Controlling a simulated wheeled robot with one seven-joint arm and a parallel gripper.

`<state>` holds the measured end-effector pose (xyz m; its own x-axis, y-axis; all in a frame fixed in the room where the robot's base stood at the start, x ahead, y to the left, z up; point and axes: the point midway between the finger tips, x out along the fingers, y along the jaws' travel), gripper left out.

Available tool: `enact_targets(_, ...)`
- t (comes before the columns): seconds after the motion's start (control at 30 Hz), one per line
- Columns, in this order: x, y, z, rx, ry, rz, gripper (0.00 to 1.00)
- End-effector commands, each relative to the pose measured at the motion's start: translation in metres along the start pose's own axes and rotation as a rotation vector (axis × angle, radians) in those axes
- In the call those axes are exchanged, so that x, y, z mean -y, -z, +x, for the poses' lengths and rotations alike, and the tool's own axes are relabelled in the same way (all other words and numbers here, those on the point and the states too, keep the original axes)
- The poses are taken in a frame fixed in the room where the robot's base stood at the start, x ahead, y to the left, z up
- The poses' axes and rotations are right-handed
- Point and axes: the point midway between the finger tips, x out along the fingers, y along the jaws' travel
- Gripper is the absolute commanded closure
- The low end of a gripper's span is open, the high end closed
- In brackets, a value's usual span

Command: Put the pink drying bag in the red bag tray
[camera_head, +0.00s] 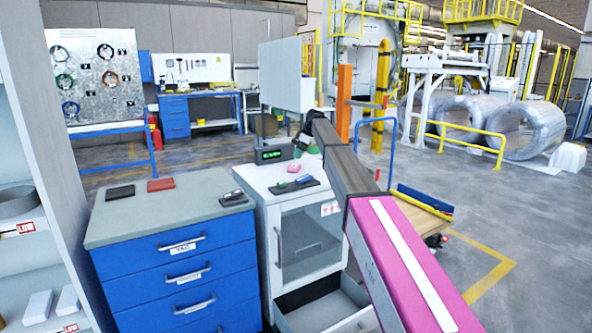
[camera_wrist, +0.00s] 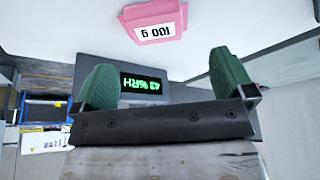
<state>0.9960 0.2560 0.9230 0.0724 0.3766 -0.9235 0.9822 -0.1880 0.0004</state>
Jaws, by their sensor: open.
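The pink drying bag (camera_head: 294,168) lies on the white cabinet top, right of the display. In the wrist view the bag (camera_wrist: 152,22) shows a white label reading "100 g", upside down. The red bag tray (camera_head: 160,184) lies on the grey top of the blue drawer unit, left of the white cabinet, and looks empty. My gripper (camera_head: 305,149) is above the back of the white cabinet, near the bag. Its green fingers (camera_wrist: 165,82) are spread apart with nothing between them in the wrist view. The bag is apart from both fingers.
A lit green display (camera_head: 270,154) stands at the back of the white cabinet (camera_head: 262,177). A dark tray with small items (camera_head: 296,186) lies in front of the bag. A black tray (camera_head: 120,192) and another dark tray (camera_head: 233,199) flank the red tray. An open drawer (camera_head: 325,308) juts out below.

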Motion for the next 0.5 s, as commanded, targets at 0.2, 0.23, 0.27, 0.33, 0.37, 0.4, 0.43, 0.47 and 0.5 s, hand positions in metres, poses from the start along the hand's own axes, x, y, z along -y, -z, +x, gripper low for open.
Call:
enact_targets(0.2, -0.001, 0.0, 0.026, 0.001, 0.0, 0.001, 0.0)
enact_targets(0.23, -0.001, 0.0, 0.027, 0.001, 0.0, 0.001, 0.0)
enact_targets(0.27, -0.001, 0.0, 0.028, 0.001, 0.0, 0.002, 0.0)
enact_targets(0.33, -0.002, 0.0, 0.033, 0.001, 0.0, 0.002, 0.0)
enact_targets(0.37, -0.002, 0.001, 0.036, 0.001, 0.0, 0.002, 0.0)
enact_targets(0.4, -0.003, 0.001, 0.041, 0.001, 0.0, 0.002, 0.0)
enact_targets(0.43, -0.004, 0.001, 0.045, 0.001, 0.0, 0.002, 0.0)
enact_targets(0.47, -0.005, 0.001, 0.049, 0.001, 0.0, 0.002, 0.0)
enact_targets(0.5, -0.006, 0.001, 0.055, 0.001, 0.001, 0.002, 0.0)
